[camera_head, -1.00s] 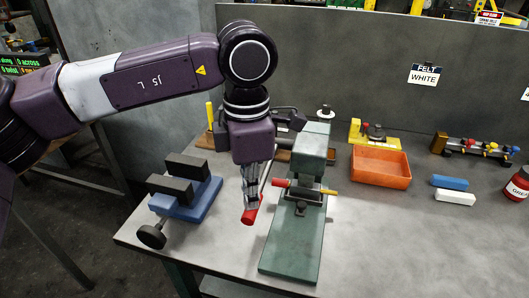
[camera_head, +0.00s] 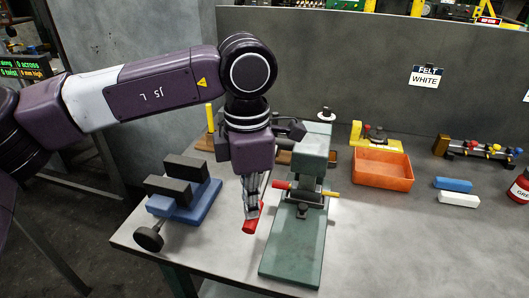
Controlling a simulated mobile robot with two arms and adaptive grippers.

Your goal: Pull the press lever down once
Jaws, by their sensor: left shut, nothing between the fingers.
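The green press (camera_head: 298,244) stands on the bench, with a tall column and a long flat base. Its lever ends in a red grip (camera_head: 249,226), which points down and toward me at the left of the base. My left gripper (camera_head: 252,211) points down, its fingers shut and empty. The fingers overlap the upper part of the red grip in the picture; whether they touch it I cannot tell. A crossbar with a red end and a yellow end sits on the press. My left arm hides part of the lever and what is behind it. My right gripper is not in view.
A blue vise-like fixture (camera_head: 187,209) with dark jaws stands left of the gripper. To the right are an orange tray (camera_head: 382,170), blue and white blocks and a red jar (camera_head: 520,187). A grey panel (camera_head: 330,60) closes the back. The bench's front right is clear.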

